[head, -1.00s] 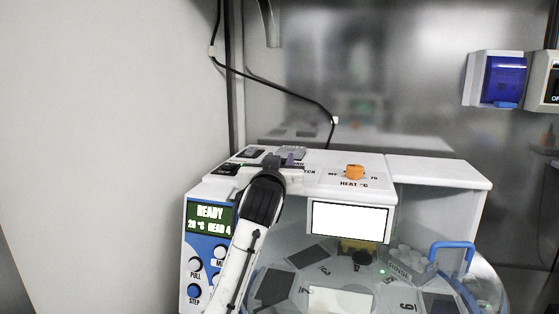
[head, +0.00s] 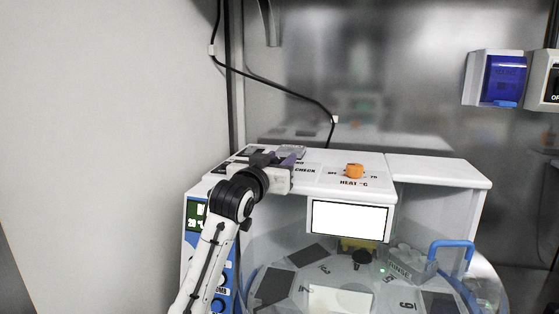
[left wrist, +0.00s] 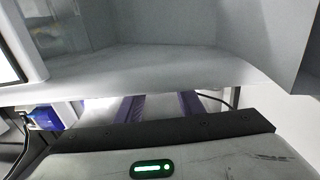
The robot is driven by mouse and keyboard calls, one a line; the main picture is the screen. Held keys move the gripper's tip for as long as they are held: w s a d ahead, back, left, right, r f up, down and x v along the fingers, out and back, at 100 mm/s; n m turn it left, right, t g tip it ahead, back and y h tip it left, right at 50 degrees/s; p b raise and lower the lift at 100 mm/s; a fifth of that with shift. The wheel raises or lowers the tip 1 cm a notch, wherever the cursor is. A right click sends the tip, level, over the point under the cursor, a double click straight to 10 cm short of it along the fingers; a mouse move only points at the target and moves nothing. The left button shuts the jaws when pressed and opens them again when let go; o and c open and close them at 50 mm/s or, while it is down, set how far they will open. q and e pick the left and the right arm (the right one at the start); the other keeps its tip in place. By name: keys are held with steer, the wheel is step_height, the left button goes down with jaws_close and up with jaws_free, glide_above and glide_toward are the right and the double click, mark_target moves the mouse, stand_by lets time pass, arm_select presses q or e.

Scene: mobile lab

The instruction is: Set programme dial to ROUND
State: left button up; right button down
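The white lab machine (head: 440,170) carries a top panel with printed labels. My left gripper (head: 275,160) is over the left part of this panel, with its purple fingertips apart. The programme dial is not clearly seen; the gripper covers that area. The label CHECK and the end of another label, "ND", show just right of the gripper. In the left wrist view the two purple fingers (left wrist: 160,108) stand apart with a pale surface between them, and no dial can be made out there. My right gripper is not in view.
An orange HEAT knob (head: 354,171) stands right of the gripper. A grey piece (head: 291,151) lies just behind the fingers. Below are a blank white screen (head: 350,220), a clear-covered carousel and a blue handle (head: 452,245). A steel wall is behind.

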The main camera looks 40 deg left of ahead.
arm_select(q)
steer(key=shift+o, duration=1.3)
steer(key=shift+s, duration=0.1)
steer(key=b+v, duration=0.1)
steer(key=v, duration=0.9)
steer(key=shift+b, duration=0.3)
